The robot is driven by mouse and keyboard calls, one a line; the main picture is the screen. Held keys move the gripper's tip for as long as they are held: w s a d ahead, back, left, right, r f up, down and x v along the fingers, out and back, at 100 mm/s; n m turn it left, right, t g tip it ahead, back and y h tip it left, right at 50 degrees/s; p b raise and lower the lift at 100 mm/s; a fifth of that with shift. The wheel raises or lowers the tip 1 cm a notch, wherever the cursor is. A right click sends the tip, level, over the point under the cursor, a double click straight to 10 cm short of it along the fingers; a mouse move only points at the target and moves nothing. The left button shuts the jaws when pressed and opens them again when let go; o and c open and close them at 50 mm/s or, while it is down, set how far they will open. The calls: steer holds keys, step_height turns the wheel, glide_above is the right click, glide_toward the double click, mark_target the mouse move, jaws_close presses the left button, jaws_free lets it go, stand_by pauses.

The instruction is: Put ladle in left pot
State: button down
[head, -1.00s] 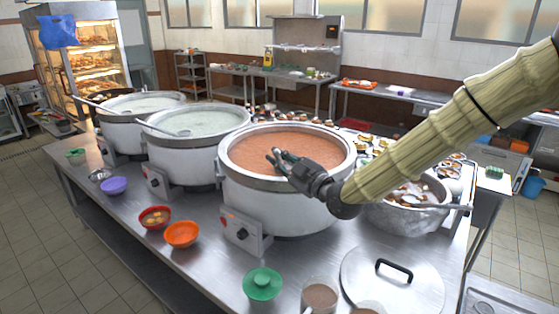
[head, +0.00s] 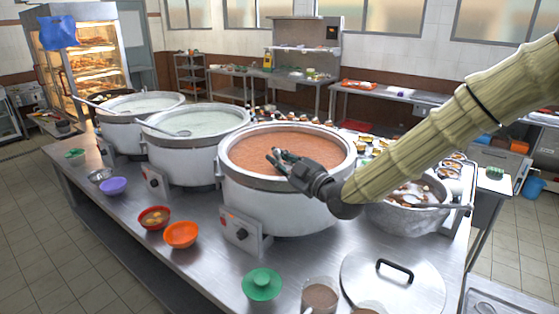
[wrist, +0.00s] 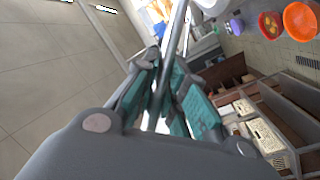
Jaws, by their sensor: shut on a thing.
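My gripper (head: 277,160) is in front of the reddish congee of the right pot (head: 288,201) in the head view. In the wrist view my gripper (wrist: 163,72) is shut on a thin metal rod, which looks like the handle of the ladle (wrist: 177,32). The scoop end of this ladle cannot be made out. The left pot (head: 137,130) stands at the far left of the table with pale congee. One ladle (head: 98,106) leans over its rim, and another (head: 165,130) rests in the middle pot (head: 190,158).
An orange bowl (head: 181,235), a red bowl (head: 154,218) and a purple bowl (head: 113,187) line the table's front edge.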

steer(key=shift+f+b, duration=0.2)
steer(key=shift+b, duration=0.1)
steer(key=c, duration=1.4)
jaws_free()
steer(key=v, duration=1.2)
steer(key=shift+a, duration=0.1)
